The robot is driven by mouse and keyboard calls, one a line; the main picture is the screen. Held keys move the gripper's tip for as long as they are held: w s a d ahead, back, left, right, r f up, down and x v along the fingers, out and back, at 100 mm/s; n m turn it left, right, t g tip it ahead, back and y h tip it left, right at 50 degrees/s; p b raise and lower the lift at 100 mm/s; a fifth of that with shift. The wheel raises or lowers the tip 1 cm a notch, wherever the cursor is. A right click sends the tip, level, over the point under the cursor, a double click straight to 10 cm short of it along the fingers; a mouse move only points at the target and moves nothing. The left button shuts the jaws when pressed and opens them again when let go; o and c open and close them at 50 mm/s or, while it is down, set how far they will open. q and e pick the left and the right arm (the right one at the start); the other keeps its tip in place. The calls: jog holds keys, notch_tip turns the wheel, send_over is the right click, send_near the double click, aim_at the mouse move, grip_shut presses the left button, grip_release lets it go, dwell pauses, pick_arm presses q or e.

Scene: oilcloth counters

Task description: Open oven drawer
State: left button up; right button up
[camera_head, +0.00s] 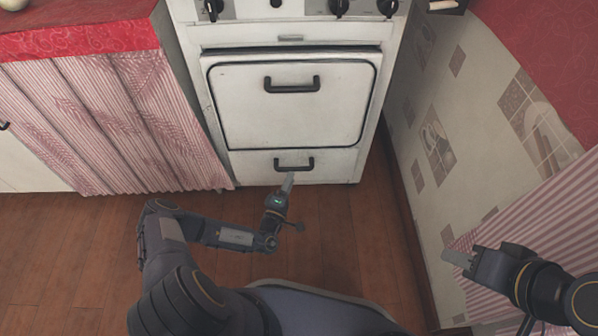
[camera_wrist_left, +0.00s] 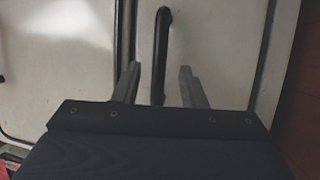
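The white oven (camera_head: 290,102) stands ahead, with a large door above and a low drawer (camera_head: 255,166) at the bottom. The drawer looks closed. Its black handle (camera_head: 294,166) shows just beyond my left gripper (camera_head: 288,182). In the left wrist view, the fingers of my left gripper (camera_wrist_left: 157,84) are apart, and the dark drawer handle (camera_wrist_left: 161,50) runs between them; contact cannot be made out. My right gripper (camera_head: 458,258) is far to the right, away from the oven, in front of striped cloth; its finger gap cannot be made out.
The oven door has its own black handle (camera_head: 292,85), above the drawer. A counter with a pink striped curtain (camera_head: 130,120) stands left of the oven. A patterned wall (camera_head: 440,140) is close on the right. Wooden floor (camera_head: 340,225) in front of the oven is bare.

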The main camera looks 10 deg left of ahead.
aim_at(295, 169)
pick_arm(q)
jog(key=b+x, duration=0.2)
jog(key=x, duration=0.3)
jog(key=shift+w+r, duration=0.1)
jog(key=shift+w, duration=0.15)
grip_shut()
